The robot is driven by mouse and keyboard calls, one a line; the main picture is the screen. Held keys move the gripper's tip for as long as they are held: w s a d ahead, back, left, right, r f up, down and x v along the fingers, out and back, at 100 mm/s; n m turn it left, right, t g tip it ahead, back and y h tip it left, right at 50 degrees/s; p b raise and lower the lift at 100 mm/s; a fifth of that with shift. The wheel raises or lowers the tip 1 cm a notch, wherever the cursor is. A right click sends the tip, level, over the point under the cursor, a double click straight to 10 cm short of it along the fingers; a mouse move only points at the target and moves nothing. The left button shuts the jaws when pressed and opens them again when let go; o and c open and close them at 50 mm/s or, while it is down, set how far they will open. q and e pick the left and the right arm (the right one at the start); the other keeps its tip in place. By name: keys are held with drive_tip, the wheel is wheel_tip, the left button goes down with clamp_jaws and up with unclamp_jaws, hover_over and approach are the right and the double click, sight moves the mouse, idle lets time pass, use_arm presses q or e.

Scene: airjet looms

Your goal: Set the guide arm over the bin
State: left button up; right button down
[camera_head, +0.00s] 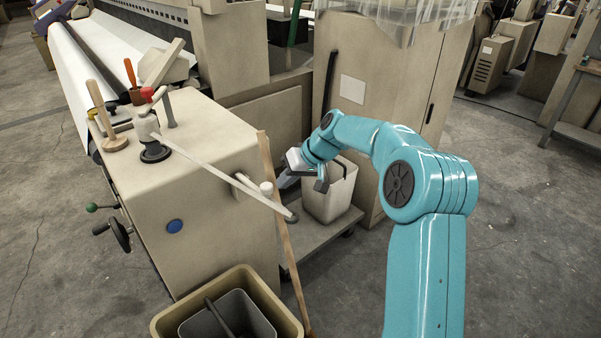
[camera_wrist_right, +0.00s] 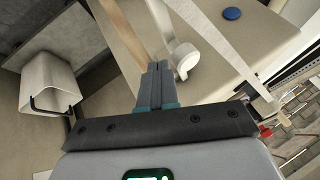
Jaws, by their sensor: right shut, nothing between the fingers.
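The guide arm (camera_head: 222,176) is a long pale bar. It reaches from a post with a black base on the beige cabinet to a hooked end past the cabinet's right edge. It also shows in the right wrist view (camera_wrist_right: 212,42). A tan bin (camera_head: 173,319) with a grey bin inside stands on the floor at bottom centre; the bar's end is beyond it, not above it. My right gripper (camera_head: 283,182) is shut and empty beside the cabinet's right side, near a white knob (camera_head: 266,188). Its closed fingers (camera_wrist_right: 157,68) show beside the knob. My left gripper is out of view.
A white bin (camera_head: 330,200) stands on a low cart behind my right gripper. A wooden pole (camera_head: 284,240) leans between cabinet and cart. Tools and a wooden peg (camera_head: 104,118) stand on the cabinet top. Floor at right is open.

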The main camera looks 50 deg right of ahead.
drive_tip(key=shift+w+a, duration=0.1)
drive_tip(key=shift+a, duration=0.2)
drive_tip(key=shift+a, duration=0.15)
